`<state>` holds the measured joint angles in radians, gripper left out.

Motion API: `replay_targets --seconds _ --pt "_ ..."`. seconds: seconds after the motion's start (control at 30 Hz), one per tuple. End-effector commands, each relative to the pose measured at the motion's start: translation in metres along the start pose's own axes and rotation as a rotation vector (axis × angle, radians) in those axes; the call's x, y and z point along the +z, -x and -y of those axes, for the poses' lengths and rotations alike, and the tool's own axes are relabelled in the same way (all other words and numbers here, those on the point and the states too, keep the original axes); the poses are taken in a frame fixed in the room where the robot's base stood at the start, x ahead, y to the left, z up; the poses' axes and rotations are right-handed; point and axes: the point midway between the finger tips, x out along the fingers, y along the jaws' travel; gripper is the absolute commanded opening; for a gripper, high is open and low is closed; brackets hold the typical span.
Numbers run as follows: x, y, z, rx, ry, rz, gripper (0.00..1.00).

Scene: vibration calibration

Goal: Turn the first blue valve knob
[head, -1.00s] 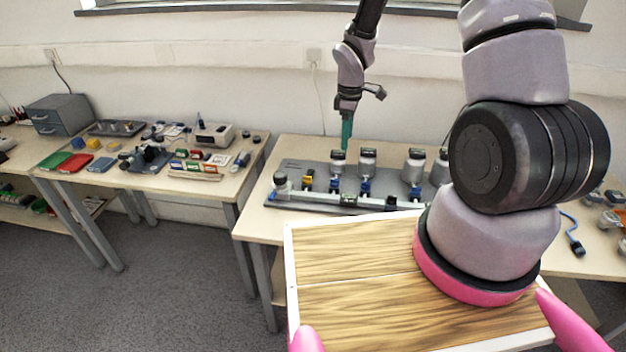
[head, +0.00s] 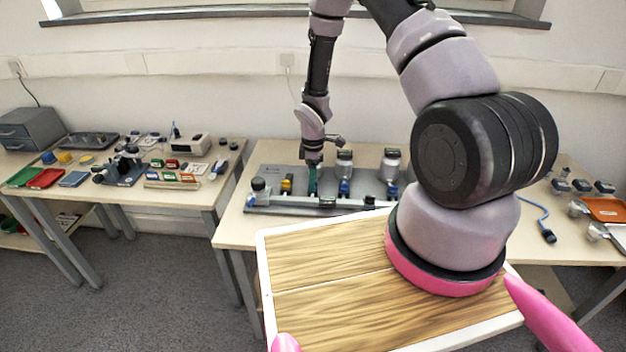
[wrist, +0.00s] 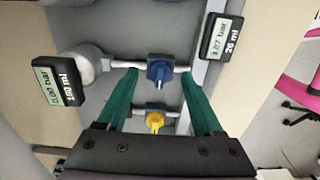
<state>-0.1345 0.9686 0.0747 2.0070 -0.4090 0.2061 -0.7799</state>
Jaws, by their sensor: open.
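The blue valve knob (wrist: 160,72) shows in the wrist view on a pipe, with its grip facing me. My gripper (wrist: 160,80) is open, its green fingers on either side of the knob, with a visible gap each side. I cannot tell how deep the fingertips reach. In the head view my gripper (head: 312,180) is down at the grey valve panel (head: 262,178) and hides this knob. A yellow knob (head: 287,184) is just left of it; in the wrist view the yellow knob (wrist: 155,120) is nearer the gripper body. Further blue knobs (head: 344,187) (head: 391,190) are to the right.
A black display reading 0.00 bar, 100 ml (wrist: 58,82) sits close left of the fingers, and a 25 ml display (wrist: 221,37) sits upper right. A grey canister (head: 344,163) stands right of my gripper. The left table (head: 200,198) holds trays and parts.

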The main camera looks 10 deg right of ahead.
Motion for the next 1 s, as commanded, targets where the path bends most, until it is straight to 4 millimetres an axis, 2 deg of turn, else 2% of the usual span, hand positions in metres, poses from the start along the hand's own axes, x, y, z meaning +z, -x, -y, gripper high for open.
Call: replay_targets --seconds 0.27,0.37,0.43,0.47,0.77,1.0 --pt "0.0 -0.0017 0.0 0.0 0.0 0.0 0.68" --pt "0.0 -0.0015 0.0 0.0 0.0 0.0 0.34" --pt "0.0 -0.0015 0.0 0.0 0.0 0.0 0.07" --pt "0.0 -0.0015 0.0 0.0 0.0 0.0 0.0" --pt "-0.0001 -0.0013 -0.0001 0.0 -0.024 0.0 0.0" --pt "-0.0003 -0.0012 -0.0001 0.0 -0.14 -0.001 0.0"
